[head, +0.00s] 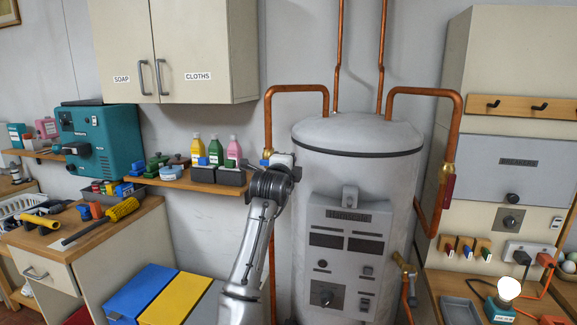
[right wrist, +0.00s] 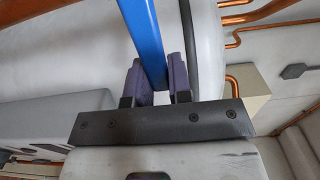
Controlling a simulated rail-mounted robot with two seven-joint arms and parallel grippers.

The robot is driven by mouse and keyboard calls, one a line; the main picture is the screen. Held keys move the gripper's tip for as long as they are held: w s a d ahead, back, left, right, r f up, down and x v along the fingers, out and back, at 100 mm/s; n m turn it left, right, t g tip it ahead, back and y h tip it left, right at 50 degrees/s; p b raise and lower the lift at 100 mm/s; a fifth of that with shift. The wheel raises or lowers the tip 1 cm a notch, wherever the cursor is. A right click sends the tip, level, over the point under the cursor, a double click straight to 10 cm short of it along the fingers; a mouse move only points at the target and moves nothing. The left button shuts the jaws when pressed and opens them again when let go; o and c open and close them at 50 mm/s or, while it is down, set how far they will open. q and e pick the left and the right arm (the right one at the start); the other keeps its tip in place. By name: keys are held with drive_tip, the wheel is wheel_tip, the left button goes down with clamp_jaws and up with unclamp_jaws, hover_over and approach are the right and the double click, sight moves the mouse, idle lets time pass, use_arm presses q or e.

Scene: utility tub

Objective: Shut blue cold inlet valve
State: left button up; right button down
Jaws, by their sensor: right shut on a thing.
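The blue cold inlet valve's handle shows as a small blue patch (head: 265,162) on the copper pipe left of the grey water heater (head: 355,150). My right arm rises from the bottom middle, and its dark wrist hides most of the valve. In the right wrist view the handle is a long blue bar (right wrist: 138,28) running up and out of the picture. My right gripper (right wrist: 157,72) has its two purple fingers on either side of the bar, closed on it. The handle's far end is out of that view. My left gripper is not in view.
A wooden shelf (head: 190,181) with bottles and boxes ends just left of my right wrist. The heater stands close on the right. A red-handled valve (head: 449,185) is on the pipe at the heater's right. A cupboard (head: 205,50) hangs above the shelf.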

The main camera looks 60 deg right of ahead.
drive_tip(key=c, duration=1.1)
unclamp_jaws()
drive_tip(key=shift+f, duration=0.1)
drive_tip(key=shift+o, duration=0.3)
drive_tip(key=shift+a, duration=0.1)
drive_tip(key=s+a, duration=0.2)
drive_tip(key=a, duration=1.1)
drive_tip(key=shift+s+a, duration=0.15)
drive_tip(key=shift+a, duration=0.1)
